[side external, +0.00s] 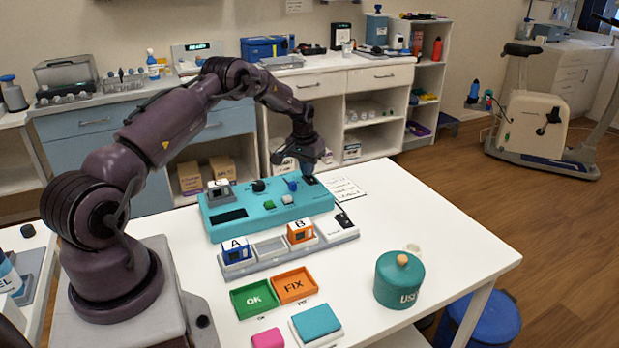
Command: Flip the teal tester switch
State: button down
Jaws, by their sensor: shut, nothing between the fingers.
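The teal tester (265,216) is a long box lying across the back of the white table. On its top are a black knob (258,186), a small blue part (292,185), green buttons (270,204) and a dark slot (230,215). My gripper (308,179) points down over the tester's back right end, beside the blue part. It is shut and holds nothing. A dark patch shows right at the fingertips. I cannot tell whether they touch it, which part is the switch, or how it is set.
A grey block (219,193) sits at the tester's left end. In front, a grey rack (270,247) holds blue block A (236,251) and orange block B (300,232). Green OK (254,299) and orange FIX (294,286) trays and a teal canister (399,280) stand nearer.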

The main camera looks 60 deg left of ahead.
jog(key=shift+f, duration=0.2)
jog(key=shift+r, duration=3.55)
jog(key=s+d+f, duration=0.1)
jog(key=s+d+g, duration=0.1)
jog(key=shift+s+d+f+h, duration=0.1)
jog(key=shift+s+f+h, duration=0.2)
jog(key=shift+s+f, duration=0.1)
jog(key=s+d+r+m, duration=0.1)
jog(key=s+d+r, duration=0.4)
jog(key=d+r, duration=0.35)
jog(key=s+d+r+m, duration=0.1)
jog(key=s+d+r, duration=0.3)
jog(key=d+r, duration=0.5)
jog(key=s+d+r+m+t, duration=0.2)
jog(key=s+d+r, duration=0.1)
jog(key=s+d, duration=0.4)
jog(key=s+d+r+m+t, duration=0.2)
jog(key=s+d+r+t, duration=0.1)
jog(key=s+d, duration=0.4)
jog(key=shift+s+d+r, duration=0.4)
jog(key=shift+d+r, duration=0.1)
